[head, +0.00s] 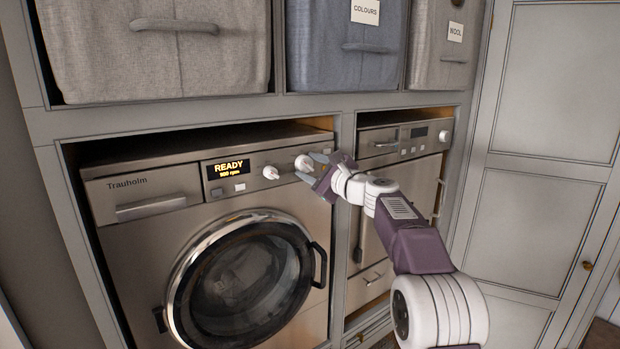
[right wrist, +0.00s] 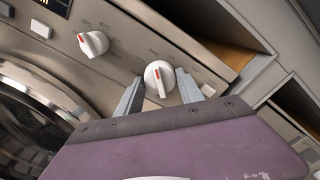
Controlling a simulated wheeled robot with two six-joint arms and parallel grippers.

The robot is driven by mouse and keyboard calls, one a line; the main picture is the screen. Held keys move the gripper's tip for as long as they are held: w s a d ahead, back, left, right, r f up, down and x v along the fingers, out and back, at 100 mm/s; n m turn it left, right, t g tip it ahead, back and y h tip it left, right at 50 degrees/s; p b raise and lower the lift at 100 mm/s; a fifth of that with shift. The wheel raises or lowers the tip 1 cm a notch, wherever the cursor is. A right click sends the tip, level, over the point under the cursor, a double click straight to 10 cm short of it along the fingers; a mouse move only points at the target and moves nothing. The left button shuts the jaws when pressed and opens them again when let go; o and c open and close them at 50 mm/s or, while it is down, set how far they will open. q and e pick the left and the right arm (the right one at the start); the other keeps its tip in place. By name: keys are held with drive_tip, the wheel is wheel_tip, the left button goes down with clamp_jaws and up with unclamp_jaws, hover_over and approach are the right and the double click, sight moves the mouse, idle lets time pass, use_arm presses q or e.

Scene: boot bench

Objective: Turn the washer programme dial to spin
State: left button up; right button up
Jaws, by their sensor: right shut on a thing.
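The Trauholm washer (head: 150,183) stands in the left bay. Its display (head: 228,168) reads READY with a small rpm line below. Two white dials sit right of the display: a left one (head: 270,172) and a right one (head: 304,162). Both show in the right wrist view, the left dial (right wrist: 93,44) and the right dial (right wrist: 159,78), each with a red mark. My left gripper is out of view.
A second appliance (head: 405,140) stands in the bay to the right, behind my right arm. Fabric bins, including one labelled COLOURS (head: 345,50), fill the shelf above. The washer's round door (head: 245,280) is closed below the panel. A tall cabinet door is at right.

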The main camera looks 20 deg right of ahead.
drive_tip(key=n+b, duration=0.2)
drive_tip(key=n, duration=0.1)
drive_tip(key=shift+f, duration=0.1)
drive_tip(key=shift+n+b, duration=0.7)
drive_tip(key=shift+n, duration=1)
drive_tip(key=o, duration=1.4)
drive_tip(key=shift+s, duration=0.1)
